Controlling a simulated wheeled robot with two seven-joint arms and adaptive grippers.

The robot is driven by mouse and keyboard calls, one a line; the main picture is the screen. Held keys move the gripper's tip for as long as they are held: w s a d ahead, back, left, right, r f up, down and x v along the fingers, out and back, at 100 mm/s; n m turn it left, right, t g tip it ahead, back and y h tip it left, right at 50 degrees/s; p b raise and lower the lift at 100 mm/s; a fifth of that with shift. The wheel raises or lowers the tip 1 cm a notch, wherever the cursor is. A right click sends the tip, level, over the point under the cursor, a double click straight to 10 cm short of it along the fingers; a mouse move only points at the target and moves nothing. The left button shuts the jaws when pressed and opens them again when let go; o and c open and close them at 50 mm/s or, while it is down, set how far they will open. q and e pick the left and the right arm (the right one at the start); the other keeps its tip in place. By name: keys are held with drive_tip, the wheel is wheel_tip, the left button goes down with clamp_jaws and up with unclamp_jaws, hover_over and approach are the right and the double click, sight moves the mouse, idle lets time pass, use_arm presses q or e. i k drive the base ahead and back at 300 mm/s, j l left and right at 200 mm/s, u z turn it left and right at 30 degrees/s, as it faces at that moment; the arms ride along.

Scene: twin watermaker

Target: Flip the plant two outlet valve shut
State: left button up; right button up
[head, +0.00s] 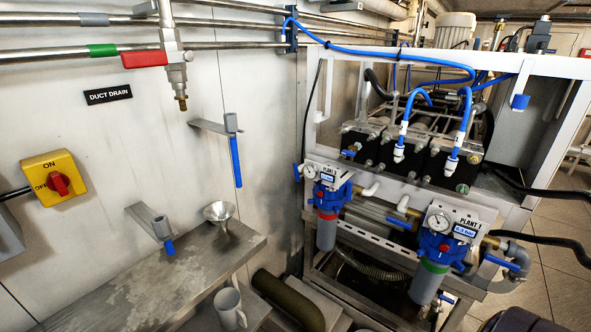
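The left filter unit (326,199) has a blue head, a red ring, a gauge and a plate that seems to read PLANT 2. The right filter unit (432,252) has a green ring and a plate that seems to read PLANT 1. A blue valve lever (297,172) stands at the left unit's left side. Another blue lever (399,222) lies on the piping between the units. A third blue lever (497,261) is on the right unit's right-hand pipe. I cannot tell which one is the plant two outlet. Neither gripper is in view.
A metal shelf (150,290) at the lower left carries a funnel (219,212); a mug (229,307) stands below. Wall brackets hold other blue-handled parts (236,160). A white frame (440,56) surrounds the machinery.

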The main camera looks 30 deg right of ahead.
sight(298, 179)
drive_tip(key=i+l+z, duration=0.1)
drive_tip(key=z, duration=0.25)
drive_tip(key=i+l+z, duration=0.15)
drive_tip(key=z, duration=0.2)
drive_tip(key=i+z, duration=0.1)
drive_tip(key=z, duration=0.25)
